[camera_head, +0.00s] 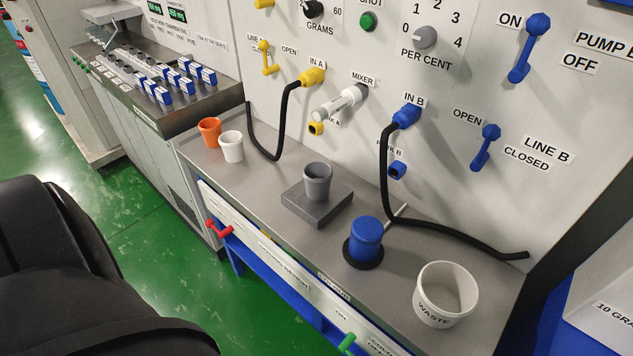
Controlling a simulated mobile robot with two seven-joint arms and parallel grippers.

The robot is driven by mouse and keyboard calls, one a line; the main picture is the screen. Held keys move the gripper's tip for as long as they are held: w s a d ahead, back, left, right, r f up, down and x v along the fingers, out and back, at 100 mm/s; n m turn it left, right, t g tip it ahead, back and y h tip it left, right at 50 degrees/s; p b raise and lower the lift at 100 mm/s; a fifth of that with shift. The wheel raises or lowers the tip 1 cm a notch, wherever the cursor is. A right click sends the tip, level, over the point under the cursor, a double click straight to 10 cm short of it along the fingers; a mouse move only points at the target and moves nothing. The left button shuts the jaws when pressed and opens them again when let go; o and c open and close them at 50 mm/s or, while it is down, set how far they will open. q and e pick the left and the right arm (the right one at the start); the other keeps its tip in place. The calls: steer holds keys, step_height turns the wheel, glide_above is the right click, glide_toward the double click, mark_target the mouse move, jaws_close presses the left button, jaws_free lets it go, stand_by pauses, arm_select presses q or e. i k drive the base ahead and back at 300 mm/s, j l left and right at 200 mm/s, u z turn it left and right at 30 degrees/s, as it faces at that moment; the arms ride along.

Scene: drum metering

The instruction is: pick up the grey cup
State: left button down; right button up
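The grey cup (317,181) stands upright on a dark grey square block (330,210) on the steel counter, in the middle of the head view. Its open top faces up and it looks empty. Neither gripper shows in this view. A large black shape at the lower left covers part of the floor.
An orange cup (209,131) and a white cup (231,146) stand left on the counter (270,185). A blue lidded container (366,240) and a white waste bin (446,293) stand right. Black hoses (386,180) hang from the panel behind.

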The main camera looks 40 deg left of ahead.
mark_target(318, 175)
steer(key=u, duration=1.2)
